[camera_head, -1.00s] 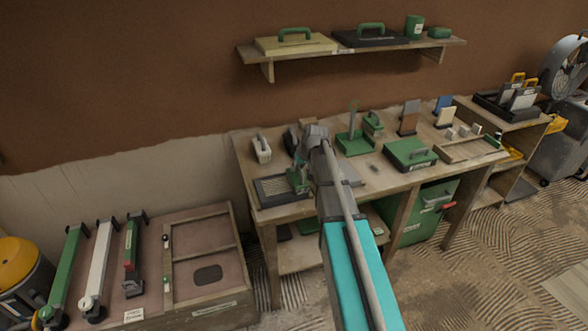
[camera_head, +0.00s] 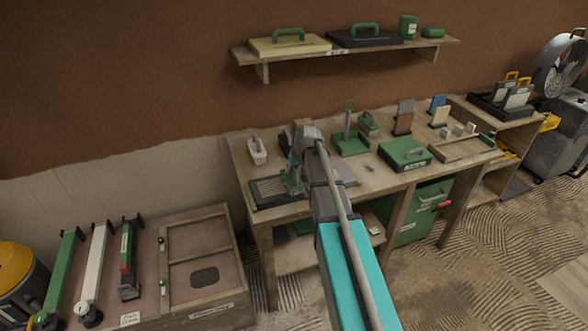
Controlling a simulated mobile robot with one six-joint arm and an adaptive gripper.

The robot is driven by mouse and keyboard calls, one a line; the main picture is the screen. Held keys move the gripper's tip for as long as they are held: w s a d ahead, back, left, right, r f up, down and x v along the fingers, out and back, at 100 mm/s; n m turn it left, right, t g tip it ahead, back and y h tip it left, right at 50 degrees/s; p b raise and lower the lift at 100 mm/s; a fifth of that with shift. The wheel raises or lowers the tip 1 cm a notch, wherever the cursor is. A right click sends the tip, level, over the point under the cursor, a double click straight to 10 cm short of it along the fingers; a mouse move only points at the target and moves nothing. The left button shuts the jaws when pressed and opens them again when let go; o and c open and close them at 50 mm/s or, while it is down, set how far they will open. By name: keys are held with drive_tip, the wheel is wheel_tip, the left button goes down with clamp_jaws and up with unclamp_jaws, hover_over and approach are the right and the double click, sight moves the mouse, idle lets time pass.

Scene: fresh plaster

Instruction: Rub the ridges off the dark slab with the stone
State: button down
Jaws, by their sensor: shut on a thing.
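The dark slab (camera_head: 262,201) lies flat at the left front of the workbench, with pale ridge lines showing on its left part. My gripper (camera_head: 294,168) is over the slab's right part, pointing down. It is shut on a green-topped tool (camera_head: 292,184), which I take to be the stone. The tool is low at the slab's right side. I cannot tell whether its underside touches the slab. My wrist and arm hide the bench just right of the slab.
On the workbench (camera_head: 375,183), a white-bodied tool (camera_head: 257,150) stands behind the slab. A green stand (camera_head: 350,143) and a green case (camera_head: 405,154) are to the right. A wall shelf (camera_head: 345,50) hangs above. A low table (camera_head: 200,310) with long tools is at left.

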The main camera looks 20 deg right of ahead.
drive_tip(key=shift+a+r, duration=0.15)
drive_tip(key=shift+a, duration=1.2)
drive_tip(key=shift+a, duration=1.75)
drive_tip(key=shift+a, duration=0.15)
drive_tip(key=shift+a, duration=1.55)
drive_tip(key=shift+a, duration=0.1)
drive_tip(key=shift+s+a+f, duration=0.1)
drive_tip(key=shift+a, duration=0.75)
drive_tip(key=shift+s+a+f, duration=0.1)
drive_tip(key=shift+a, duration=0.7)
